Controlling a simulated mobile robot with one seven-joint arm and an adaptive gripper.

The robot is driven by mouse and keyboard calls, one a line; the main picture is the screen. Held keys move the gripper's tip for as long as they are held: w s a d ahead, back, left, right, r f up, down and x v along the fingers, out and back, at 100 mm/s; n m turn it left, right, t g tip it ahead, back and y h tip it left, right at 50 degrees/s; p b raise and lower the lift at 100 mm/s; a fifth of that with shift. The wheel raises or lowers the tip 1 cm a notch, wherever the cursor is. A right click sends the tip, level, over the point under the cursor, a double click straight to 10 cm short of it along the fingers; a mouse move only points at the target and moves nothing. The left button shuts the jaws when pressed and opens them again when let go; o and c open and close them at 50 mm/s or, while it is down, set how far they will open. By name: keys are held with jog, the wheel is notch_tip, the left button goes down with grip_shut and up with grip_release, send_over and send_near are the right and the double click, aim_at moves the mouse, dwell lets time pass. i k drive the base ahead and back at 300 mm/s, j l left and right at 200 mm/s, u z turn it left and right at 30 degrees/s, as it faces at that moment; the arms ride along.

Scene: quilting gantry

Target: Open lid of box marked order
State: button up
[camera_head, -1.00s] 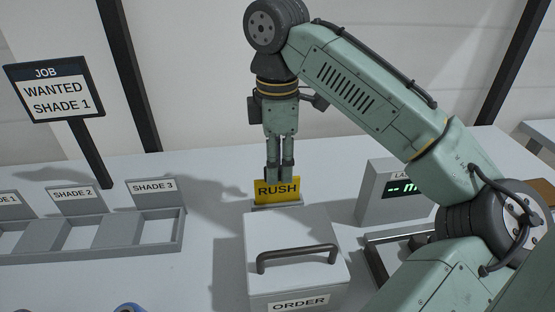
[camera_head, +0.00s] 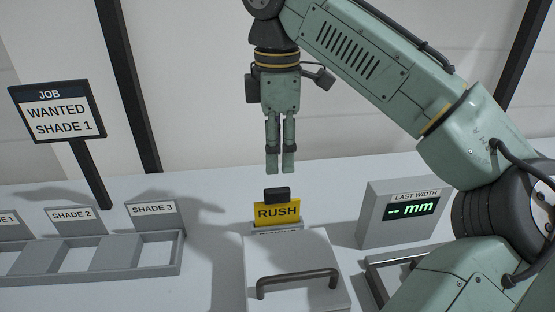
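The box (camera_head: 262,256) is light grey, with a dark bar handle (camera_head: 297,282) on top of its lid. The lid looks closed. The front face with the ORDER label is below the bottom edge of the picture. My gripper (camera_head: 281,172) points straight down, empty, behind the box and above a yellow RUSH card (camera_head: 277,212). Its two fingers hang close together with a narrow gap. Whether they are spread or shut is unclear from this angle. The card stands upright behind the lid, with a black block (camera_head: 277,194) on top, clear of the fingertips.
A LAST WIDTH display (camera_head: 405,211) stands to the right, reading "-- mm". Shade bins (camera_head: 128,265) line the left, with a JOB sign (camera_head: 57,113) reading WANTED SHADE 1 behind them. The table between bins and box is clear.

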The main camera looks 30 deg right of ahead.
aim_at(297, 271)
jog(key=k, duration=1.5)
